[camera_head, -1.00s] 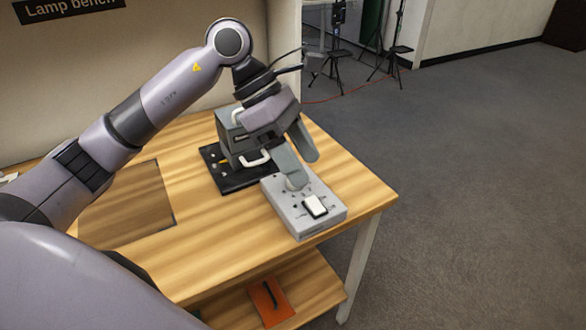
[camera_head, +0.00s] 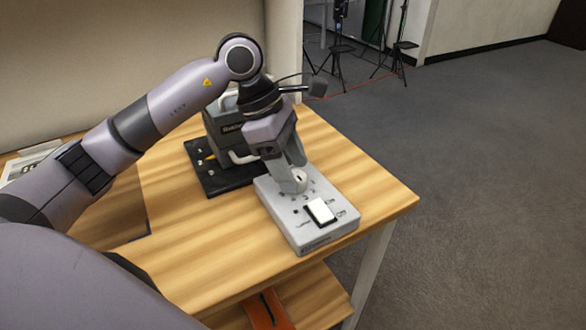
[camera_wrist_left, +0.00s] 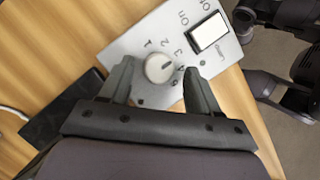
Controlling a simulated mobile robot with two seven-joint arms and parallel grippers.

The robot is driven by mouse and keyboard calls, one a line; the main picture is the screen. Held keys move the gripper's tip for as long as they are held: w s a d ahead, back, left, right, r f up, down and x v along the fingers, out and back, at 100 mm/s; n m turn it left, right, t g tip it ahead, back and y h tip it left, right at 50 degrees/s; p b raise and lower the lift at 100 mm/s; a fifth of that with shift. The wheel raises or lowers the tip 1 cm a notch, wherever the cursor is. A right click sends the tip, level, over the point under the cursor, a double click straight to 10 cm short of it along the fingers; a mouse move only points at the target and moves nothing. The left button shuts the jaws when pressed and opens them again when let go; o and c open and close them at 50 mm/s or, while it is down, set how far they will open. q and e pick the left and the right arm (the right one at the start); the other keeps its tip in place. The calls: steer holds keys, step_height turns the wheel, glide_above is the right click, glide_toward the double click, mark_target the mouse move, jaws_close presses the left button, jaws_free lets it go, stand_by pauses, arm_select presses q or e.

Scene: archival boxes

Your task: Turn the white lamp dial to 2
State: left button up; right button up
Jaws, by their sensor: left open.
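The white lamp dial (camera_head: 299,178) sits on the top of a light grey control box (camera_head: 290,222) near the table's right edge. The dial also shows in the left wrist view (camera_wrist_left: 158,68), with numbers printed around one side of it. Its dark mark points right, roughly toward the 3 and 4; I cannot tell exactly which. My left gripper (camera_wrist_left: 157,76) points down over the box. It is open, with one finger on each side of the dial and gaps showing between. In the head view the gripper (camera_head: 296,168) partly hides the dial. My right gripper is not in view.
A white rocker switch (camera_head: 320,211) is on the same box. A dark grey lamp housing (camera_head: 222,130) with white handles stands on a black plate (camera_head: 232,182) behind the gripper. The wooden table (camera_head: 215,235) is clear in front. An orange item (camera_head: 267,310) lies on the lower shelf.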

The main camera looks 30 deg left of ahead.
arm_select(q)
steer(key=shift+d+f, duration=0.2)
steer(key=shift+f, duration=0.35)
steer(key=c, duration=1)
steer(key=n+t+b, duration=0.1)
steer(key=n, duration=0.2)
steer(key=shift+n+t, duration=0.3)
steer(key=shift+n, duration=0.1)
steer(key=shift+s+d+n+t+y+b, duration=0.1)
steer(key=shift+n+t+y+b, duration=0.5)
steer(key=shift+n, duration=1.3)
